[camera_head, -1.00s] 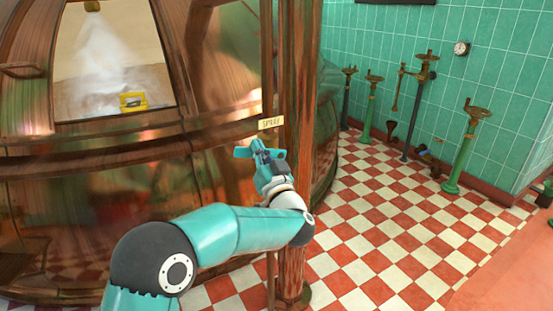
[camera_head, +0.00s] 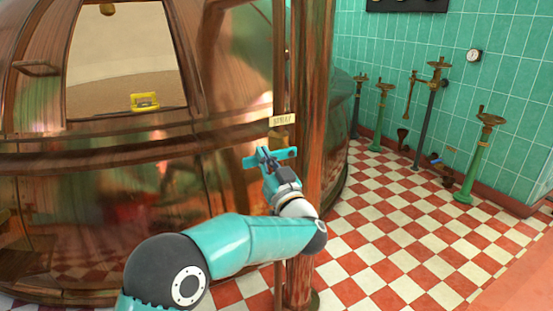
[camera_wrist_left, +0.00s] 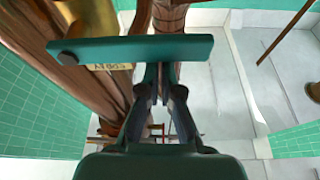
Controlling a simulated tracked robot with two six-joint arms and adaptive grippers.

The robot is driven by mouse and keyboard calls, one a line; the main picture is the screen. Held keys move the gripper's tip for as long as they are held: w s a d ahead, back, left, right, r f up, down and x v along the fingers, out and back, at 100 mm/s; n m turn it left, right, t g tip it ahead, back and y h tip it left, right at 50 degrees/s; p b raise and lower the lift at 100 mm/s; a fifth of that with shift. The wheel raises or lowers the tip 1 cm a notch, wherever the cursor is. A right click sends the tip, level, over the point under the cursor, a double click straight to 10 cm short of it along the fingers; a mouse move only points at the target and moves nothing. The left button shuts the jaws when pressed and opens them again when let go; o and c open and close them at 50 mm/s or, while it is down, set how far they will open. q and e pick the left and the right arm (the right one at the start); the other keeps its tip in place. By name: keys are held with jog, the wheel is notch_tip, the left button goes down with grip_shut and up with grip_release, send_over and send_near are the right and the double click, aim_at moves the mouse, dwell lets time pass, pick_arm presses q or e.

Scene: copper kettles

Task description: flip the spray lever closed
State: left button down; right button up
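The spray lever (camera_head: 284,154) is a teal bar on the copper kettle's side, just below a small cream label (camera_head: 282,119). It lies nearly level in the head view. In the left wrist view the lever (camera_wrist_left: 110,50) is a wide bar across the upper middle, tilted slightly. My left gripper (camera_head: 266,157) is at the middle of the lever. In the left wrist view my left gripper (camera_wrist_left: 160,72) has its fingers close together and shut, with tips against or behind the bar. I cannot tell whether they pinch it. My right gripper is not in view.
The copper kettle (camera_head: 120,190) fills the left, with an opening showing a clear inside and a yellow object (camera_head: 145,101). A copper column (camera_head: 308,90) stands right beside my gripper. Green stands (camera_head: 478,160) line the tiled wall. The checkered floor (camera_head: 395,225) is open.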

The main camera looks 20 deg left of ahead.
pick_arm(q)
jog(key=shift+f, duration=0.45)
jog(key=shift+r, duration=0.1)
notch_tip(320, 180, up, 5)
jog(key=p, duration=0.4)
jog(key=v, duration=1)
jog(key=shift+f+b, duration=0.2)
jog(key=shift+b, duration=0.1)
jog(key=shift+w+d, duration=0.1)
